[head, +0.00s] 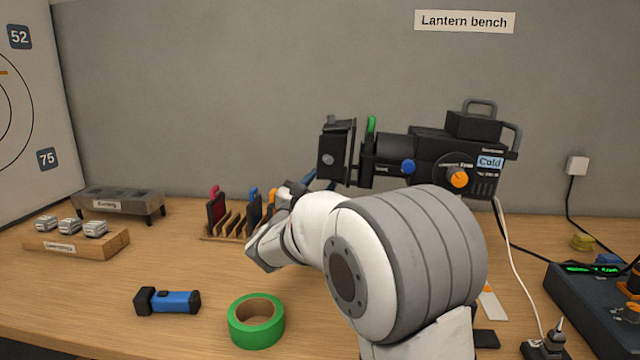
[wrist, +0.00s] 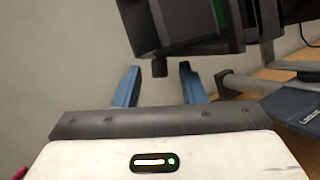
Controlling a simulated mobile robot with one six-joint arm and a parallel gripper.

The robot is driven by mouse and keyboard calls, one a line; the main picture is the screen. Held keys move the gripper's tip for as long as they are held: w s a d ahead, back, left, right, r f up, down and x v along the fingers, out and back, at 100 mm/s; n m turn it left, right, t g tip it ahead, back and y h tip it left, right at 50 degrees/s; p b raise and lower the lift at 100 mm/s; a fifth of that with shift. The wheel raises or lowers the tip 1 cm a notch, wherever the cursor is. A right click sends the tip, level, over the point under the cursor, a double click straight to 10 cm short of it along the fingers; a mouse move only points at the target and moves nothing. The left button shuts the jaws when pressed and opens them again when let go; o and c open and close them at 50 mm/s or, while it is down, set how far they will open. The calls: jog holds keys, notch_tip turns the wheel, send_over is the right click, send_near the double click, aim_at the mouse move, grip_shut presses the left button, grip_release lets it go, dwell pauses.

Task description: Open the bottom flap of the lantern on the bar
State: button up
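The black lantern (head: 432,150) is on the bar at the back of the bench, with its flapped front end (head: 336,150) facing left. In the wrist view the dark front end (wrist: 185,25) fills the top, and a small dark tab (wrist: 160,69) hangs from its lower edge. My gripper (wrist: 160,74) is open, with two blue fingers apart and nothing held. The tab appears between the fingertips in the picture; I cannot tell whether they touch it. In the head view one blue finger (head: 322,180) shows just below the front end, and my arm hides the rest.
A rack (head: 233,225) with coloured-tab frames stands left of my gripper. Green tape (head: 257,320) and a blue torch (head: 168,301) lie on the front of the bench. A control desk (head: 590,310) is at right, with cables nearby. The wall is close behind.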

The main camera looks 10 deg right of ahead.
jog(key=v, duration=0.8)
